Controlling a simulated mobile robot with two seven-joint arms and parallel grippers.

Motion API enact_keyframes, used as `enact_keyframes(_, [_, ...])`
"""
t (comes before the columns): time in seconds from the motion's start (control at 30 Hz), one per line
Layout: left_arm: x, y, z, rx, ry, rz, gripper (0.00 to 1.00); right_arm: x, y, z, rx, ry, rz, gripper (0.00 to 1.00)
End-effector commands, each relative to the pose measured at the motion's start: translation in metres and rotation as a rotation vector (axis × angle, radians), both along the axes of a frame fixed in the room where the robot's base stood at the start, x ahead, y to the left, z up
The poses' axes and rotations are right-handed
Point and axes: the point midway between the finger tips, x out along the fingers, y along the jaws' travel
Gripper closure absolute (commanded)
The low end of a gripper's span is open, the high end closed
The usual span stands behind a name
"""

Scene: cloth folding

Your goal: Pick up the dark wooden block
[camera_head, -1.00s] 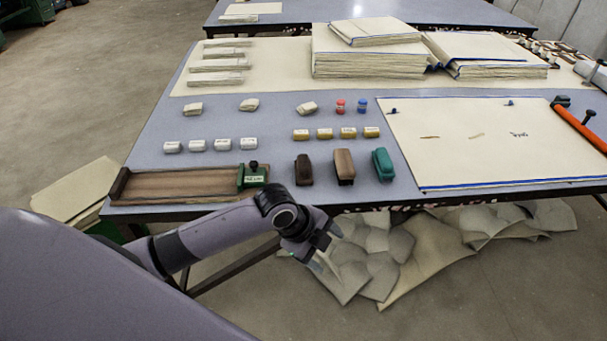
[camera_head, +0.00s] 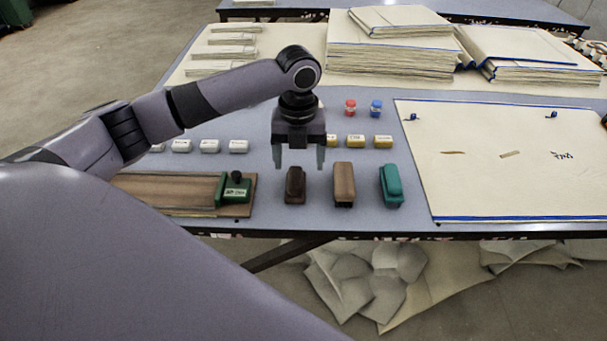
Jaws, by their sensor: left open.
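The dark wooden block (camera_head: 295,186) stands on the blue-grey table near its front edge, leftmost in a row of three. My left gripper (camera_head: 299,160) is open and points down. In the picture its two fingers are just above the dark block, one to each side of its top. The gripper looks empty; I cannot tell its exact height over the table. My right gripper is not in view.
A lighter brown block (camera_head: 344,184) and a green block (camera_head: 391,186) stand to the right. A wooden board with a green clamp (camera_head: 236,190) lies to the left. White blocks, yellow blocks and a cloth sheet (camera_head: 500,190) are also on the table.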

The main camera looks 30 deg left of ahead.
Motion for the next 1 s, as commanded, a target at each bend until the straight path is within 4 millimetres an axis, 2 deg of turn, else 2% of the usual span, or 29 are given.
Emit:
enact_keyframes(0.17, [-0.002, 0.002, -0.022, 0.001, 0.002, 0.002, 0.22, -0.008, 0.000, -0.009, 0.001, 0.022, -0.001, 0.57])
enact_keyframes(0.4, [-0.005, 0.007, -0.057, 0.001, 0.002, 0.001, 0.22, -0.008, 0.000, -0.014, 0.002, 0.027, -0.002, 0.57])
enact_keyframes(0.53, [-0.004, 0.007, -0.065, 0.001, 0.000, 0.000, 0.22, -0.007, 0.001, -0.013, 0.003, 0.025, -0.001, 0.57])
enact_keyframes(0.73, [-0.004, 0.007, -0.065, 0.001, -0.001, 0.000, 0.22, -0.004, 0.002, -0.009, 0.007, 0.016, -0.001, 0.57])
enact_keyframes(0.77, [-0.004, 0.007, -0.065, 0.001, -0.001, 0.000, 0.26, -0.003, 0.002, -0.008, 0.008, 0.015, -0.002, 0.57])
enact_keyframes(0.93, [-0.004, 0.007, -0.065, 0.001, -0.001, 0.000, 0.81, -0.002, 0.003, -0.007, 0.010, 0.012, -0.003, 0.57])
enact_keyframes(0.97, [-0.004, 0.007, -0.065, 0.001, -0.001, 0.000, 0.88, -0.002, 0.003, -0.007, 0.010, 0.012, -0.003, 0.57])
enact_keyframes(1.0, [-0.004, 0.007, -0.065, 0.000, -0.002, 0.000, 0.88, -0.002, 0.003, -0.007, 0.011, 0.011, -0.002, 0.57])
